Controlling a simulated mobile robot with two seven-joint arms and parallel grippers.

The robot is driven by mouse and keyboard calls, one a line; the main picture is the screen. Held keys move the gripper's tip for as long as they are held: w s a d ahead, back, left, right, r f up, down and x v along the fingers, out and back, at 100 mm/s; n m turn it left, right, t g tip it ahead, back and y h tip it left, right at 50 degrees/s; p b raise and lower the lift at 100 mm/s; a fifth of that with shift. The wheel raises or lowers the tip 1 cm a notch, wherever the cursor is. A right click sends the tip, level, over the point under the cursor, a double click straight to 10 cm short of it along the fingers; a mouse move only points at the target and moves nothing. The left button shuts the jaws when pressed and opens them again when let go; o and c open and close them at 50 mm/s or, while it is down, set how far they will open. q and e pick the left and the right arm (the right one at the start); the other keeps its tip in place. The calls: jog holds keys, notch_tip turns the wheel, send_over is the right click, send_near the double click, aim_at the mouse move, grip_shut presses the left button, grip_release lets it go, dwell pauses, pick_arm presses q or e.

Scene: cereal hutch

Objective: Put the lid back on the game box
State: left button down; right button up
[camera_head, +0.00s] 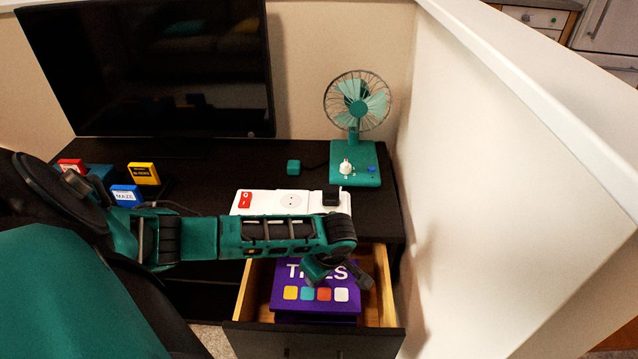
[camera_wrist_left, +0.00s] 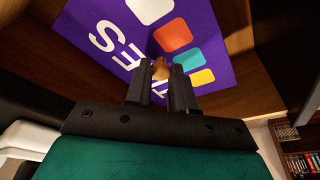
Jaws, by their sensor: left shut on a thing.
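The purple game-box lid (camera_head: 315,306), marked "TILES" with a row of coloured squares, lies face up in the open wooden drawer. It also fills much of the left wrist view (camera_wrist_left: 112,65). A darker purple band shows below its front edge; I cannot tell whether this is the lid's side or the box beneath. My left gripper (camera_head: 342,278) is over the lid's right part and hides some lettering. In the left wrist view, my left gripper (camera_wrist_left: 161,76) is shut on a small brownish knob (camera_wrist_left: 161,67) on the lid. My right gripper is not in view.
The drawer (camera_head: 244,292) is pulled out below the dark desk (camera_head: 225,178). A white power strip (camera_head: 268,203) lies near the desk edge. A teal fan (camera_head: 357,110) stands behind. A white wall (camera_head: 500,190) closes the right side. Small game boxes (camera_head: 144,174) and a television (camera_head: 150,70) are at left.

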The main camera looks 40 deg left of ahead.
aim_at(318, 285)
pick_arm(q)
notch_tip(318, 285, down, 3)
jog(key=b, duration=0.4)
jog(key=shift+f, duration=1.05)
jog(key=shift+p, duration=0.95)
jog(key=shift+f+p, duration=0.15)
jog(key=shift+p, duration=0.8)
dwell(1.6)
jog(key=c, duration=0.9)
grip_release()
